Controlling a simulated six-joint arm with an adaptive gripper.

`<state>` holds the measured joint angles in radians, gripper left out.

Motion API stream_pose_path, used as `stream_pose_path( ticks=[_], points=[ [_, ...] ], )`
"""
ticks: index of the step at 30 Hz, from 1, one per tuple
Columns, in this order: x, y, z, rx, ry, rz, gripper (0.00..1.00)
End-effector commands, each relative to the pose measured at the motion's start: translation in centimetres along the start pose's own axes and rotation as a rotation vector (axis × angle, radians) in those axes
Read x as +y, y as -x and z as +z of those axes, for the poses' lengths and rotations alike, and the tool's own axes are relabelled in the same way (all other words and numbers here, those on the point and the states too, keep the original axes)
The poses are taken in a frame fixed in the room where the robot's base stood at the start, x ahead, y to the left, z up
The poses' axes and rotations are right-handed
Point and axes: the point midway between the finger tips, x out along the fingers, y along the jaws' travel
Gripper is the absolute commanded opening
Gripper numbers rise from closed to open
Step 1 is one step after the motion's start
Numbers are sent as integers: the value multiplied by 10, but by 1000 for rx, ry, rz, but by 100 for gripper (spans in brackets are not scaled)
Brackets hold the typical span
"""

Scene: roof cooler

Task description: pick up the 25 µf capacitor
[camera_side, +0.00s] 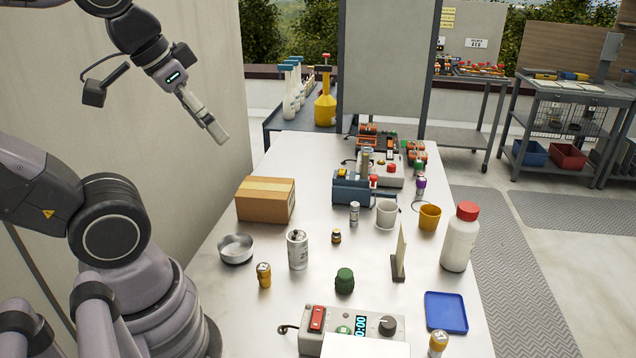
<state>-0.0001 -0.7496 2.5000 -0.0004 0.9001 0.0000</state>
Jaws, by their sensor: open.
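A silver cylindrical can (298,253) with dark terminals on top stands upright on the white bench. Its printed marking looks like it starts with "2" but is too small to read fully; it looks like the 25 µf capacitor. A smaller silver cylinder (354,214) stands upright farther back. My gripper (218,134) is at the upper left, high above the bench and well apart from both cylinders. It is open and empty, seen edge-on.
A control unit (318,343) is in front.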

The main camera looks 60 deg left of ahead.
Motion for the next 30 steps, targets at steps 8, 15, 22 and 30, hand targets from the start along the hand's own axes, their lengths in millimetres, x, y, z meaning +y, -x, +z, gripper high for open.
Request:
stream_pose_path(
  ticks=[8, 15, 22, 30],
  points=[
    [6, -34, 1, -274, 198, 86, 67],
    [13, -90, -6, -676, 638, 333, 67],
    [-3, -147, -28, -915, 1133, 649, 67],
    [-64, -231, -38, -955, 1771, 1071, 67]
  ],
)
